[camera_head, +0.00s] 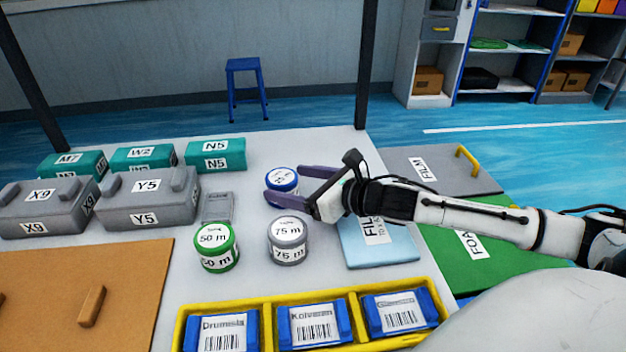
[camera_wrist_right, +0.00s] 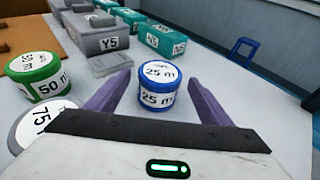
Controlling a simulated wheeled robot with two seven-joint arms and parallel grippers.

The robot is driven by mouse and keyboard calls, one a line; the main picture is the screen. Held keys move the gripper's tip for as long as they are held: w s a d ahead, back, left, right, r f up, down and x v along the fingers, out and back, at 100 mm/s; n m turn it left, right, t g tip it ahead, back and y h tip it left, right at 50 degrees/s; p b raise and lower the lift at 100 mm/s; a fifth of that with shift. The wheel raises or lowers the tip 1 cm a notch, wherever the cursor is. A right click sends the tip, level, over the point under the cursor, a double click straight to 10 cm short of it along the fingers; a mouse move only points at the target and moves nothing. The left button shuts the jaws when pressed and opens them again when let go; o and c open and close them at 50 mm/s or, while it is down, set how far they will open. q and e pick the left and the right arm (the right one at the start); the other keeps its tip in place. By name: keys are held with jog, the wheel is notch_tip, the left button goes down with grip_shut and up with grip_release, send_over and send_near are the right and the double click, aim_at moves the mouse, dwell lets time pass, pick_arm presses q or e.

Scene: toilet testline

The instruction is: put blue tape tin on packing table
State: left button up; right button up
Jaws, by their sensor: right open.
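The blue tape tin (camera_head: 282,180), labelled 25 m in the wrist view (camera_wrist_right: 159,86), stands upright on the white table (camera_head: 262,262). My right gripper (camera_head: 285,183) is open, its two purple fingers reaching toward the blue tin from the right. In the right wrist view the tin stands just ahead, centred between the fingertips (camera_wrist_right: 160,88). In the head view the near finger hides part of the tin's lower side. I cannot tell whether either finger touches it. My left gripper is not in view.
A green tin (camera_head: 217,246) and a grey tin (camera_head: 289,240) stand nearer on the table. Grey boxes (camera_head: 146,200) and teal boxes (camera_head: 215,154) line the left. A yellow tray (camera_head: 310,296) with blue packs is in front. A light blue film pack (camera_head: 376,244) lies beneath my right arm.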

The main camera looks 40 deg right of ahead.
jog(key=v, duration=0.4)
jog(key=shift+s+p, duration=0.2)
jog(key=shift+p, duration=0.1)
jog(key=p+v, duration=0.2)
jog(key=v, duration=0.4)
jog(key=shift+r+p, duration=0.1)
jog(key=shift+p, duration=0.2)
jog(key=shift+s+d+r, duration=0.1)
jog(key=shift+s+d, duration=0.1)
jog(key=shift+s, duration=0.25)
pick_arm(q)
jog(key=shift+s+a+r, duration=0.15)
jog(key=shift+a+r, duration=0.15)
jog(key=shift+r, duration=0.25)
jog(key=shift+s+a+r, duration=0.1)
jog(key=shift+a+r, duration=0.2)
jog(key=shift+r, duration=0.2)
pick_arm(e)
jog(key=shift+s, duration=0.1)
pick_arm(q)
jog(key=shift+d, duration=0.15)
